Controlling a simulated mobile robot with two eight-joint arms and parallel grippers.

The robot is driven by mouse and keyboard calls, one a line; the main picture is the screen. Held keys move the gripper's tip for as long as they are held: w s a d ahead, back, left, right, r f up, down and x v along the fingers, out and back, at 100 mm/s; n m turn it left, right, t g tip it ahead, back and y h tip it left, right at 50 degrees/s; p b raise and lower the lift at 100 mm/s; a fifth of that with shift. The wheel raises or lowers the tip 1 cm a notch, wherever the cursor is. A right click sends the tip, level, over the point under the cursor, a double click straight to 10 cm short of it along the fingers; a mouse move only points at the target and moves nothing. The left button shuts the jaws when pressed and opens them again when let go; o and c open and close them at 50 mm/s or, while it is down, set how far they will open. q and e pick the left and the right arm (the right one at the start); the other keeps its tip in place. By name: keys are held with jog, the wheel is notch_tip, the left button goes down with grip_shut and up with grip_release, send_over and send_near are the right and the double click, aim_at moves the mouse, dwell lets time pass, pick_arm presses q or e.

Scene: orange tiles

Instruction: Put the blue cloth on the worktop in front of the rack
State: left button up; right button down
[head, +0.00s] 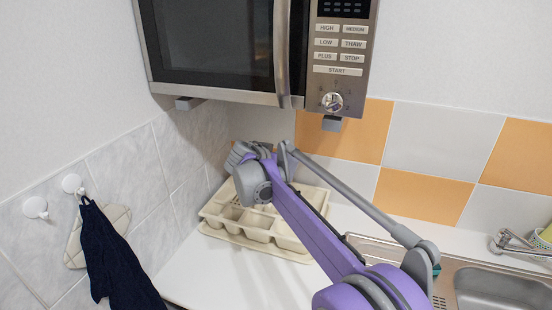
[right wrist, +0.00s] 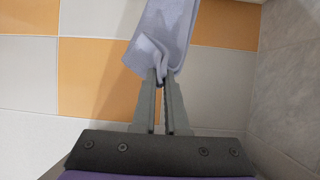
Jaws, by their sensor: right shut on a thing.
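A pale blue-lavender cloth (right wrist: 165,32) is pinched between the fingertips of my right gripper (right wrist: 161,80) in the right wrist view. It extends away from the fingertips, with a fold near the grip. In the head view my right arm reaches across to above the rack, and its fingers and the held cloth cannot be made out there. The cream rack (head: 288,238) stands on the white worktop (head: 215,272) against the back corner, partly covered by my arm. The worktop in front of the rack looks bare. My left gripper is not in view.
A microwave (head: 345,75) hangs above the rack. A dark navy cloth (head: 112,262) and a beige pad (head: 76,245) hang at a hook (head: 72,183) on the left wall. A steel sink (head: 500,290) with a tap (head: 515,243) lies right.

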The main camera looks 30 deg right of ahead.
dwell(0.5)
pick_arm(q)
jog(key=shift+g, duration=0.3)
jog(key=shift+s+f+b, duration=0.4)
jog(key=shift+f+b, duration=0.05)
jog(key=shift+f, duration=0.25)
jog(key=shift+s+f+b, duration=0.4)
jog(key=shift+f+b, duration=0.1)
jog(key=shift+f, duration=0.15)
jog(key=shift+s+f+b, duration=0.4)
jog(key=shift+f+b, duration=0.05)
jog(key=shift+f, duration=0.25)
pick_arm(e)
jog(key=s+a+f, duration=0.7)
jog(key=a, duration=0.3)
jog(key=s+a+f, duration=0.6)
jog(key=s+a, duration=0.2)
jog(key=a, duration=0.3)
jog(key=shift+s+a+f, duration=0.2)
jog(key=shift+s+f, duration=0.05)
jog(key=shift+f, duration=0.15)
